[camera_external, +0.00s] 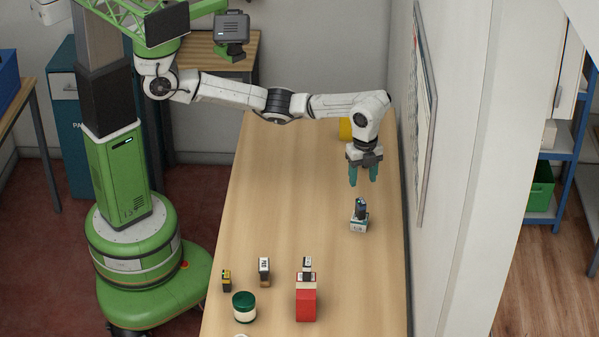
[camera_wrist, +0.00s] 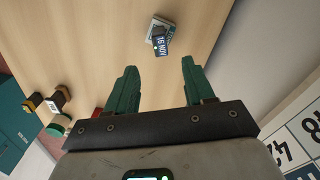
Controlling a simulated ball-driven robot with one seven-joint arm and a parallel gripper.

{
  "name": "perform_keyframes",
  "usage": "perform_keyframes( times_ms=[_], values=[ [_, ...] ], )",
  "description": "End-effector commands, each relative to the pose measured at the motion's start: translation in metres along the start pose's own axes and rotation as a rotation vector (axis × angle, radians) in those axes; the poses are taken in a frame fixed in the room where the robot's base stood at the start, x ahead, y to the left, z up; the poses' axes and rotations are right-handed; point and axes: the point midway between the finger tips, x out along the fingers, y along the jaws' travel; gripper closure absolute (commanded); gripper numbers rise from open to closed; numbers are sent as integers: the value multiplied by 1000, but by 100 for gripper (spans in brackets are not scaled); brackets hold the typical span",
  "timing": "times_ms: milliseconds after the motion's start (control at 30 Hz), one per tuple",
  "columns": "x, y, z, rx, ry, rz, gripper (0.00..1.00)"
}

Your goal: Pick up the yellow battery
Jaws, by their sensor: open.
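A small yellow and black block (camera_external: 226,281), which looks like the yellow battery, stands near the left edge of the counter in the external view. In the wrist view, a small dark and yellow-brown block (camera_wrist: 32,103) at the far left appears to be the same thing. My gripper (camera_external: 363,182) is open and empty, pointing down above the far right part of the counter, well away from that block. Its two green fingers (camera_wrist: 158,68) are spread apart in the wrist view, with nothing between them.
A date stamp (camera_external: 359,217) stands below and in front of my gripper; it also shows in the wrist view (camera_wrist: 160,40). A yellow object (camera_external: 345,128) is partly hidden behind my arm.

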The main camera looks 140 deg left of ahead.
Motion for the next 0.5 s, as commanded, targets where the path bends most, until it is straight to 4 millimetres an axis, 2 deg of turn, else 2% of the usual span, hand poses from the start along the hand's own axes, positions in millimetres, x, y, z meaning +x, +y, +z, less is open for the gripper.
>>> perform_keyframes(
  times_ms=[400, 500],
  values=[
    [0, 0, 0, 0, 0, 0, 47],
    [1, 9, -9, 12, 1, -3, 47]
  ],
)
